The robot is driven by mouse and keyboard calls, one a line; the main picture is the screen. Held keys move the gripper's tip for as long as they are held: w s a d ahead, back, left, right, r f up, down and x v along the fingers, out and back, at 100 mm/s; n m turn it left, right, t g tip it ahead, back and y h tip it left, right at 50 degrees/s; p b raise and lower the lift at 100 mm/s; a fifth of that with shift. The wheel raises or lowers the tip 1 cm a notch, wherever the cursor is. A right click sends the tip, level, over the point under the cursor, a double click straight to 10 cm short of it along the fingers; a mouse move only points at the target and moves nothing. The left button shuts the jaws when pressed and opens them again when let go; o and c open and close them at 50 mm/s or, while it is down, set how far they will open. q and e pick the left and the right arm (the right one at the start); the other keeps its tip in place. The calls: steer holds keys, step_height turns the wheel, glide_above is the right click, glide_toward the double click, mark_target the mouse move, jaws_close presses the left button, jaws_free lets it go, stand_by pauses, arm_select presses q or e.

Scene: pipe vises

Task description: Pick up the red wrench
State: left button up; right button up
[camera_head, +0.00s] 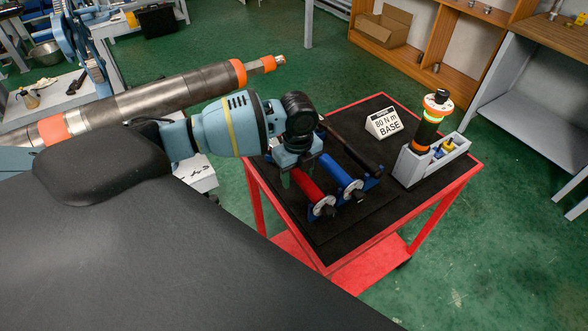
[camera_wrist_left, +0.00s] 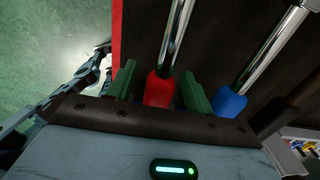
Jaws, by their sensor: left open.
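The red wrench (camera_head: 308,187) lies in a blue rack on the cart, its red handle toward the cart's near edge. My left gripper (camera_head: 296,172) is over the red handle, pointing down. In the left wrist view the red handle (camera_wrist_left: 161,90) sits between the two green fingers of my left gripper (camera_wrist_left: 158,74), and its chrome shaft runs up from there. The fingers are open; some room shows beside the handle, and contact cannot be told. My gripper hides part of the wrench in the head view. My right gripper is not in view.
A blue-handled wrench (camera_head: 340,172) lies just right of the red one, and a dark bar (camera_head: 350,148) beyond it. A "80 N m BASE" sign (camera_head: 384,123) and a grey holder with a dark tool (camera_head: 428,130) stand on the red-framed cart (camera_head: 440,205). Shelves stand behind.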

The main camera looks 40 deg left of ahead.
arm_select(q)
jaws_close()
stand_by(0.4)
step_height(320, 180, up, 10)
steer(key=shift+r, duration=0.1)
stand_by(0.6)
steer(key=shift+a+f+p, duration=0.1)
steer(key=shift+f+p, duration=0.1)
steer(key=shift+p, duration=0.1)
